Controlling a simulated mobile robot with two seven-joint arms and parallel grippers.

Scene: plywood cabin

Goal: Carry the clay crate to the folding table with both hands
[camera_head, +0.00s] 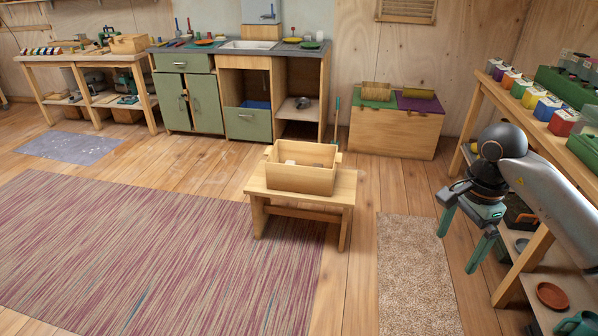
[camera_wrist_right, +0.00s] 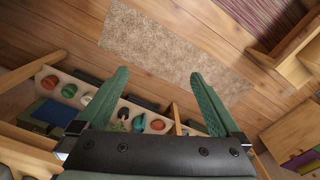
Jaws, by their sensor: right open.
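A light wooden crate (camera_head: 300,180) stands upright on a small low wooden table (camera_head: 340,193) in the middle of the room. It has raised handle ends, and something small and pale shows inside; I cannot tell whether it is clay. I cannot tell which piece of furniture is the folding table. My right gripper (camera_head: 455,254) hangs to the right of the crate, well apart from it, with its green fingers spread and empty. The open fingers (camera_wrist_right: 157,75) also show in the right wrist view with nothing between them. My left gripper is out of view.
A shelf unit (camera_head: 482,95) with colourful containers stands close beside my right arm. A striped rug (camera_head: 150,255) and a beige mat (camera_head: 415,275) lie on the floor. A kitchen counter (camera_head: 190,98), a workbench (camera_head: 85,60) and a wooden chest (camera_head: 393,133) line the back.

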